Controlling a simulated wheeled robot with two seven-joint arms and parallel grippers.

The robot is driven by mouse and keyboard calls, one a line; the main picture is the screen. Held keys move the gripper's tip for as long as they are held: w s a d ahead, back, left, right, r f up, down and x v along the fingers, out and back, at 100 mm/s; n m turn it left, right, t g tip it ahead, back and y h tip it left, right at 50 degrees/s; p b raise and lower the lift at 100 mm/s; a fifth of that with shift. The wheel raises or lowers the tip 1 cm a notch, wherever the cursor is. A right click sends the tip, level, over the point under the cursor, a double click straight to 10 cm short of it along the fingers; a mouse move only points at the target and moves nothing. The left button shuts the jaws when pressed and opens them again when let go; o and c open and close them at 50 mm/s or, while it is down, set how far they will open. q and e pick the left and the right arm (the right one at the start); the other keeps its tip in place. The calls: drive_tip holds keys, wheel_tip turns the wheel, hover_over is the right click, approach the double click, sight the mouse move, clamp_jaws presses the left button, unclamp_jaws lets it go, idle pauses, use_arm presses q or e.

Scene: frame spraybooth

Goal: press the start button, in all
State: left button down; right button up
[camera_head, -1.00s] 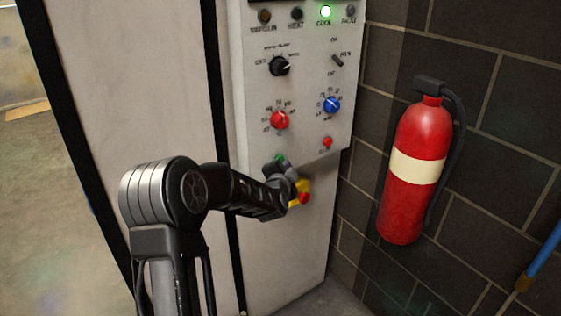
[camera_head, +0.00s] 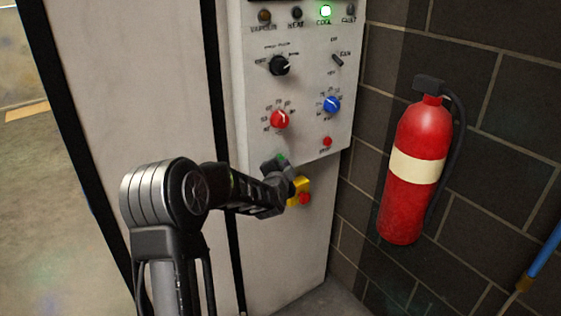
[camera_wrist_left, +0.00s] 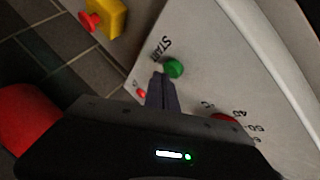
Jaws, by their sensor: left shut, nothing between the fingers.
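The green start button (camera_wrist_left: 173,68) sits on the light control panel (camera_wrist_left: 215,60), beside printed lettering that reads START. In the head view only a bit of the green button (camera_head: 282,157) shows above my gripper. My left gripper (camera_head: 276,165) is shut and empty, in front of the lower edge of the panel. In the left wrist view its closed fingertips (camera_wrist_left: 162,80) are right beside the green button, over its edge from this angle. I cannot tell whether they touch it. My right gripper is in neither view.
A yellow box with a red emergency knob (camera_head: 304,198) is just below right of the gripper. Red (camera_head: 280,119), blue (camera_head: 331,104) and black (camera_head: 279,66) knobs and a small red button (camera_head: 327,142) are above. A fire extinguisher (camera_head: 412,185) hangs on the right wall.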

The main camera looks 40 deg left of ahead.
use_arm(q)
drive_tip(key=shift+w+a, duration=0.15)
drive_tip(key=shift+a, duration=0.35)
idle(0.7)
drive_tip(key=shift+d, duration=0.1)
drive_tip(key=shift+s+d, duration=0.3)
drive_tip(key=shift+d, duration=0.45)
drive_tip(key=d, duration=0.2)
drive_tip(key=s+d, duration=0.1)
drive_tip(key=d, duration=0.1)
drive_tip(key=shift+s+d+p, duration=0.2)
drive_tip(key=shift+d+p, duration=0.15)
drive_tip(key=shift+d, duration=0.05)
idle(0.8)
